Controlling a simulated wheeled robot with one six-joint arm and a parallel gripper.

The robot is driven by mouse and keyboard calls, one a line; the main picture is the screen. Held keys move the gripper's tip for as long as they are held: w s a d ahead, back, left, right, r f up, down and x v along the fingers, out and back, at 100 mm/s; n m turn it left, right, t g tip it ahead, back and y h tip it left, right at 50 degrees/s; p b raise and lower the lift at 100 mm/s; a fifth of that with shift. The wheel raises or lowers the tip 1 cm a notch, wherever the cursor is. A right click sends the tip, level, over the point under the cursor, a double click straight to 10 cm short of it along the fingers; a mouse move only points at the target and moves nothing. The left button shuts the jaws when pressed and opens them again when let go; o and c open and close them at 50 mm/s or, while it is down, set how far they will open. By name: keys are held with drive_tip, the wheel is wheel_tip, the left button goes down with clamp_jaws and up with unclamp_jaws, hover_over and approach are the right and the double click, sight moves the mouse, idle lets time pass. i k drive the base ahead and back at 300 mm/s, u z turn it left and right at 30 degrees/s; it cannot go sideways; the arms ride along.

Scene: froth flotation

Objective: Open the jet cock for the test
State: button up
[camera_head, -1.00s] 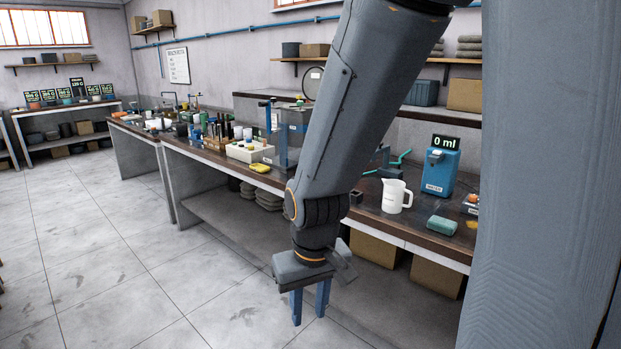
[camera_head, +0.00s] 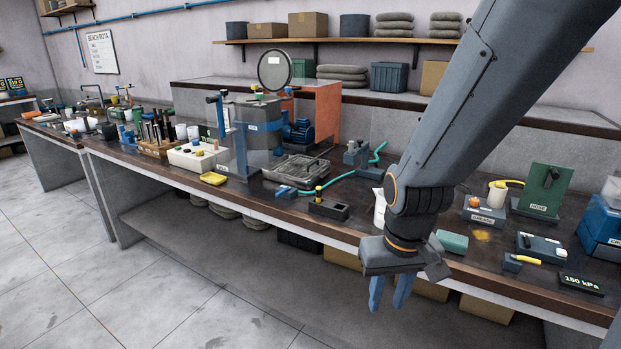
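No label reading "jet cock" is legible, so I cannot tell for certain which fitting it is. A small valve-like block with a yellow lever (camera_head: 527,260) lies near the bench's front edge at right, beside a "150 kPa" display (camera_head: 581,284). My gripper (camera_head: 389,304) hangs in front of the bench edge, fingers pointing down, apart and empty. It touches none of these.
The long bench (camera_head: 330,233) is crowded along its length. A white jug (camera_head: 379,207) is mostly hidden behind my arm. A teal block (camera_head: 452,241), a grease box (camera_head: 484,214) and a green hose panel (camera_head: 544,187) stand at right. The floor in front is clear.

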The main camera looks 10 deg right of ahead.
sight(289, 188)
drive_tip(key=z, duration=0.1)
drive_tip(key=i, duration=0.7)
drive_tip(key=u, duration=0.65)
drive_tip(key=i, duration=0.6)
drive_tip(key=u, duration=0.55)
